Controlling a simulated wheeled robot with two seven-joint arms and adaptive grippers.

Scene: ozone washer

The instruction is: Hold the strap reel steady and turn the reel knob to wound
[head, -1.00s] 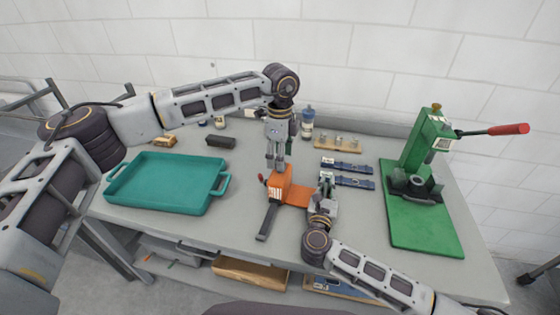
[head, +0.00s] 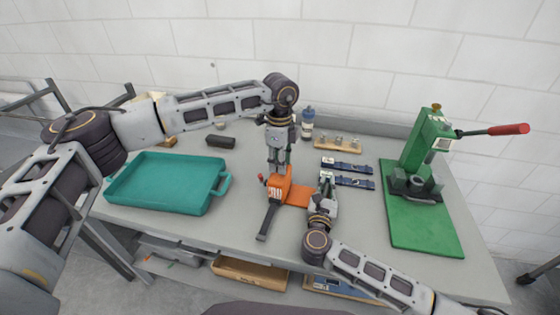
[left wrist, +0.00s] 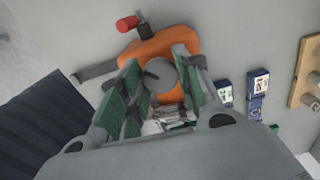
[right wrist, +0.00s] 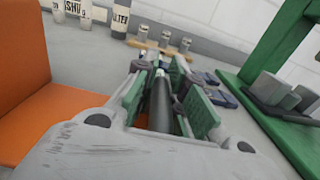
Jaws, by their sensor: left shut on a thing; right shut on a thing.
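The strap reel (head: 283,183) is an orange body on the table, with an orange plate to its right, a red-tipped stub (left wrist: 127,23) and a dark bar (head: 267,222) extending toward the front edge. My left gripper (head: 279,166) points down on it from above. In the left wrist view, its green pads stand either side of the grey round knob (left wrist: 160,73) and are shut on it. My right gripper (head: 326,182) is at the plate's right side. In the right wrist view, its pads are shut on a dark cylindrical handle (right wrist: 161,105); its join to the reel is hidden.
A teal tray (head: 110,190) stands at the left. Two blue straps (head: 350,181) lie right of the reel, before a wooden block with metal pieces (head: 339,143). A green press (head: 428,150) with a red-ended lever stands at the right. A bottle (head: 307,122) stands behind.

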